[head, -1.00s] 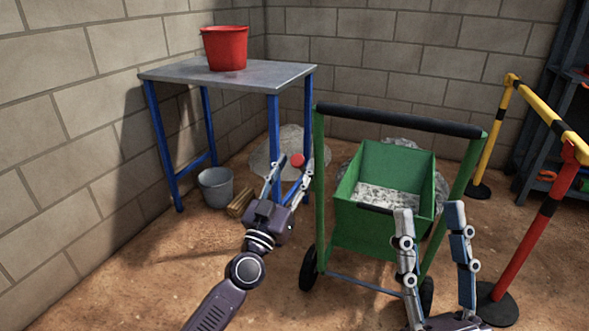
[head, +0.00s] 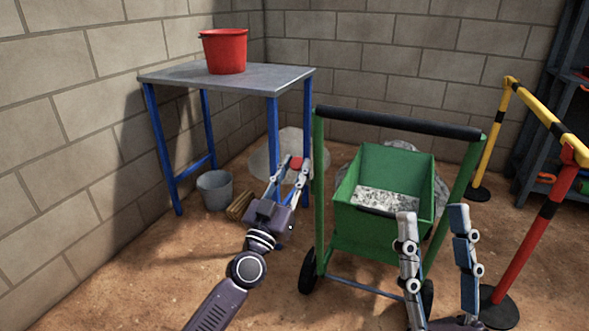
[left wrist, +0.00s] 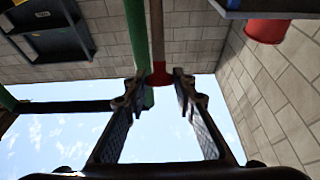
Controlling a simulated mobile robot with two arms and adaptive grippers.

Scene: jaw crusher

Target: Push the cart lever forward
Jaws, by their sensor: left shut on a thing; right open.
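The green cart (head: 385,215) stands in the middle of the head view, with a tub and a black push bar (head: 400,122). The cart lever's red knob (head: 296,163) is at the cart's left side. My left gripper (head: 295,170) is shut on this knob, a finger on each side. In the left wrist view, the red knob (left wrist: 160,75) sits between the fingertips, with a brownish rod (left wrist: 157,30) running from it beside a green cart post (left wrist: 136,35). The lever's lower part is hidden in the head view. My right gripper (head: 432,213) is open and empty in front of the tub.
A blue-legged table (head: 210,76) with a red bucket (head: 225,51) stands back left. A grey bucket (head: 215,189) is beneath it. A yellow barrier (head: 545,118) and a red post (head: 535,235) stand right of the cart. Bare floor lies at the front left.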

